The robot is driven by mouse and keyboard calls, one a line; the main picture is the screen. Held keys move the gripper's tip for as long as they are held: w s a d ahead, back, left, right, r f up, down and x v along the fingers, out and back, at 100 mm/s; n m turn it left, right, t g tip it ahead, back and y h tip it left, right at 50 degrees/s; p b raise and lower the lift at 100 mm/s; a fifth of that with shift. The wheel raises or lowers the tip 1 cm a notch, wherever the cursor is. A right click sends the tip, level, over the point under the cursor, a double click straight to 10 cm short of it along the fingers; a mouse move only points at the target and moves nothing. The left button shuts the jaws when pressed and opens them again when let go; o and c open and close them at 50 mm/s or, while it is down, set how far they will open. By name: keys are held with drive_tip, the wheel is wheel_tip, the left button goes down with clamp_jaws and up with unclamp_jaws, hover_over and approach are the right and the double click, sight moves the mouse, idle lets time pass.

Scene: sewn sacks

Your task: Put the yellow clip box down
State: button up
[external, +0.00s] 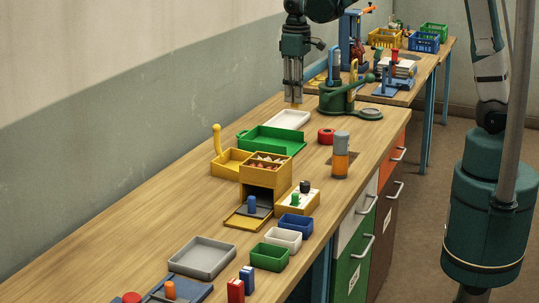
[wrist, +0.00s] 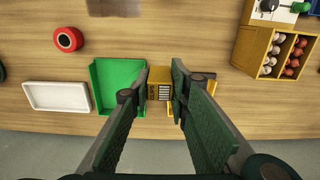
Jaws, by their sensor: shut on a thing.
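The yellow clip box (wrist: 160,84) shows between my fingertips in the wrist view, with a dark-and-white striped label on one face. My gripper (wrist: 156,85) is shut on it, one finger on each side. In the external view my gripper (external: 293,99) points straight down above the back part of the bench, near the white tray. The clip box is too small there to make out clearly. From these views I cannot tell how high its underside is above the bench.
A green tray (wrist: 113,73) and a white tray (wrist: 68,97) lie left of the box in the wrist view, with a red ring (wrist: 68,39) above them. A yellow compartment box (wrist: 247,58) stands at right. A green hand press (external: 338,101) stands close to my gripper.

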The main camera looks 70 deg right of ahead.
wheel_tip(320, 180, down, 11)
drive_tip(key=shift+s+d, duration=0.15)
drive_tip(key=shift+d, duration=0.25)
idle(0.4)
drive_tip(key=shift+f, duration=2.9)
drive_tip(key=shift+f, duration=0.1)
drive_tip(key=shift+f, duration=2)
drive_tip(key=shift+f, duration=0.15)
